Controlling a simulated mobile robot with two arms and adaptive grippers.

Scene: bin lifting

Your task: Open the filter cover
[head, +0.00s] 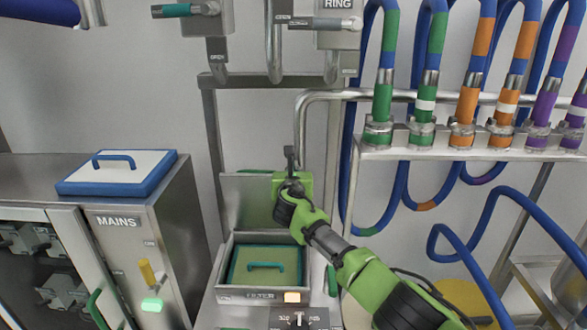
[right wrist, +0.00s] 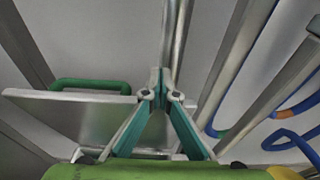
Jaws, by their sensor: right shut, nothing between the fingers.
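The filter box (head: 222,262), labelled FILTER, stands open-topped at the bottom centre of the head view. Inside it lies a green panel with a teal handle (head: 266,267). A grey-green panel (head: 243,190), seemingly the filter cover, stands raised at the back of the box, partly hidden by my right arm. In the right wrist view this panel (right wrist: 75,112) is on the left, with a green handle (right wrist: 90,84). My right gripper (head: 290,155) is shut and empty beside the raised panel; its fingertips (right wrist: 158,78) are close to the panel's edge, and I cannot tell if they touch.
A MAINS cabinet (head: 120,222) with a blue-rimmed white lid (head: 130,182) stands left of the filter box. A pipe rack (head: 400,154) with coloured hoses is on the right. A bent metal pipe (head: 301,120) runs down close to my right gripper. Valves hang above.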

